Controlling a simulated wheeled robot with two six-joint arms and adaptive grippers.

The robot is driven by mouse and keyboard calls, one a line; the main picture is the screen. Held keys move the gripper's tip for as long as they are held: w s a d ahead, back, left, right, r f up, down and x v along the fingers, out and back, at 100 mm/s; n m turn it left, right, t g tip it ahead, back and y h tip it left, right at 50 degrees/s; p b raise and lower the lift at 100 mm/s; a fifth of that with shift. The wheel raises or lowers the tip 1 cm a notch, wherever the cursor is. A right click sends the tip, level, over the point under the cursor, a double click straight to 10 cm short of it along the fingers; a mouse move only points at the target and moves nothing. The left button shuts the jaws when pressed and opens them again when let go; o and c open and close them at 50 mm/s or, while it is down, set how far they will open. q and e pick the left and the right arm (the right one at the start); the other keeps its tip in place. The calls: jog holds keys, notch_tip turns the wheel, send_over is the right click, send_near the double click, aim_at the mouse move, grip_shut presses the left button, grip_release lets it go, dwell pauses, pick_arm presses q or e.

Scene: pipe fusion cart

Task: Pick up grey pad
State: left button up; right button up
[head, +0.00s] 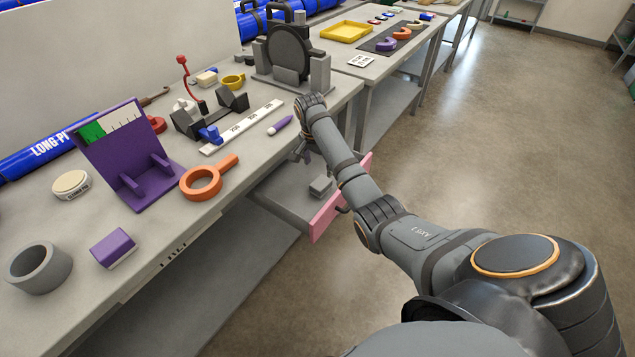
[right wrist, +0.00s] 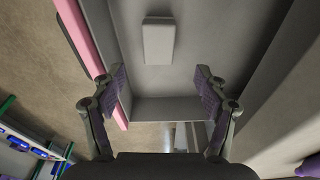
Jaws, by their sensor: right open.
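The grey pad (head: 320,187) is a small light grey block lying in an open drawer (head: 283,197) with a pink front (head: 324,214). In the right wrist view the pad (right wrist: 158,41) lies flat on the drawer floor, at the top centre and ahead of the fingertips. My right gripper (head: 303,151) reaches over the far part of the drawer and is partly hidden by my arm. In the wrist view it (right wrist: 161,84) is open and empty, fingers spread to either side and apart from the pad. My left gripper is not in view.
The drawer's pink front (right wrist: 92,58) and grey walls surround the pad. Above the drawer, the bench (head: 165,228) holds an orange ring with handle (head: 201,183), a purple stand (head: 118,145), a purple-and-white block (head: 113,247) and a grey ring (head: 39,267). Open floor lies to the right.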

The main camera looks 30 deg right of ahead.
aim_at(321, 183)
jog(key=f, duration=0.3)
jog(key=shift+d+f, duration=0.15)
jog(key=shift+d, duration=0.05)
notch_tip(321, 183, down, 3)
jog(key=shift+d+r, duration=0.15)
jog(key=shift+r, duration=0.05)
jog(key=f, duration=0.3)
jog(key=shift+w+d+f, duration=0.1)
jog(key=shift+d+f, duration=0.15)
jog(key=shift+f, duration=0.15)
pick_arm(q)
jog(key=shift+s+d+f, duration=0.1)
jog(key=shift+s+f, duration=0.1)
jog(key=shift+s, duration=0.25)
pick_arm(e)
jog(key=c, duration=1.2)
